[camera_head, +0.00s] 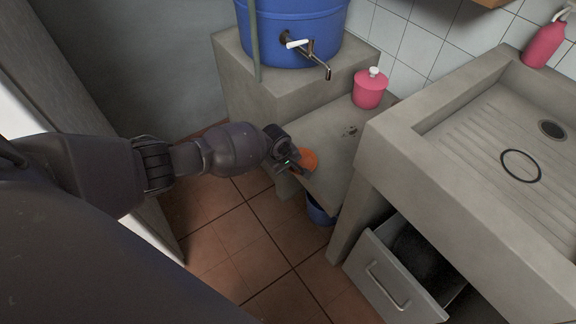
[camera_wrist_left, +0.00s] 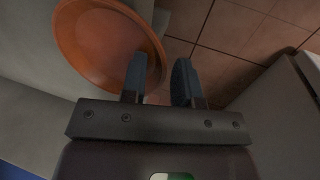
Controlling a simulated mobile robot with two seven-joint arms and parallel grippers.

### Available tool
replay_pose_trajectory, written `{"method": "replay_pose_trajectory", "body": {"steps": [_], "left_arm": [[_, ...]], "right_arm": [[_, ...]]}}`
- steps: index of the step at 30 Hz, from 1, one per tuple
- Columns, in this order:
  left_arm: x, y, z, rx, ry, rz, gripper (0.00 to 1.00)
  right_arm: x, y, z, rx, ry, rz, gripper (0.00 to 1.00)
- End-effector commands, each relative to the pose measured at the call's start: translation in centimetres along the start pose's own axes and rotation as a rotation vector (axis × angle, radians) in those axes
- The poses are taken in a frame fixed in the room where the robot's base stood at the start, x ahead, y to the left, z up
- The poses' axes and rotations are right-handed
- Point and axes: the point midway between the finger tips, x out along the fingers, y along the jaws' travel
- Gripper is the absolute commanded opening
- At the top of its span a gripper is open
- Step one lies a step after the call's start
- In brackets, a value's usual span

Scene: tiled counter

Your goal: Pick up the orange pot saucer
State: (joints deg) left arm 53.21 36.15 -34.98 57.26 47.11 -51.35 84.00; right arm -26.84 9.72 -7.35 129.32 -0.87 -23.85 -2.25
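The orange pot saucer (camera_head: 309,160) lies on the low grey concrete ledge, near its front-left edge, in the head view. In the left wrist view the round, shallow saucer (camera_wrist_left: 96,42) fills the upper left. My left gripper (camera_head: 303,172) is at the saucer's near side, partly covering it in the head view. In the wrist view its two dark fingers (camera_wrist_left: 160,82) are apart. One finger overlaps the saucer and the other is just beyond its rim, so the rim shows between them. Whether a finger touches the saucer is unclear. My right gripper is not in view.
A pink lidded jar (camera_head: 369,90) stands farther back on the ledge (camera_head: 335,150). A blue water container (camera_head: 292,30) with a tap stands on a higher block. A concrete sink (camera_head: 480,130) and open drawer (camera_head: 395,283) are at the right. Tiled floor (camera_head: 240,235) lies below.

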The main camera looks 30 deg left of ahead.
Motion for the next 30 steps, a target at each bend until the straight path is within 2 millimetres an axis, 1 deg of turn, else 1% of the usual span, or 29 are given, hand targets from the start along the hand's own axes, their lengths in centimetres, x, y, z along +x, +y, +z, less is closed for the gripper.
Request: {"method": "replay_pose_trajectory", "body": {"steps": [8, 11, 14, 17, 21, 24, 30], "left_arm": [[-0.2, 0.2, 0.0, 0.0, 0.001, 0.004, 0.35], [-0.6, 0.4, -0.1, 0.0, 0.001, 0.007, 0.35], [-1.8, 0.6, -0.1, 0.0, 0.003, 0.011, 0.35], [-3.7, 0.8, -0.2, 0.0, 0.005, 0.016, 0.35], [-6.6, 1.0, -0.2, 0.0, 0.006, 0.019, 0.35], [-8.3, 0.9, -0.2, 0.001, 0.005, 0.017, 0.35], [-10.5, 0.6, -0.1, 0.001, 0.003, 0.012, 0.35]], "right_arm": [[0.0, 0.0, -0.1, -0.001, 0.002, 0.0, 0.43], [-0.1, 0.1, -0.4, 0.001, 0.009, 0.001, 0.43], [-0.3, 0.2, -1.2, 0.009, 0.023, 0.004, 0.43], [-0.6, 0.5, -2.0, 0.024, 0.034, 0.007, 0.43], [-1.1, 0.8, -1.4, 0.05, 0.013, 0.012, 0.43], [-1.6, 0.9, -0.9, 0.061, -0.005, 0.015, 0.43], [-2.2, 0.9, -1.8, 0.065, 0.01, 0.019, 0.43]]}}
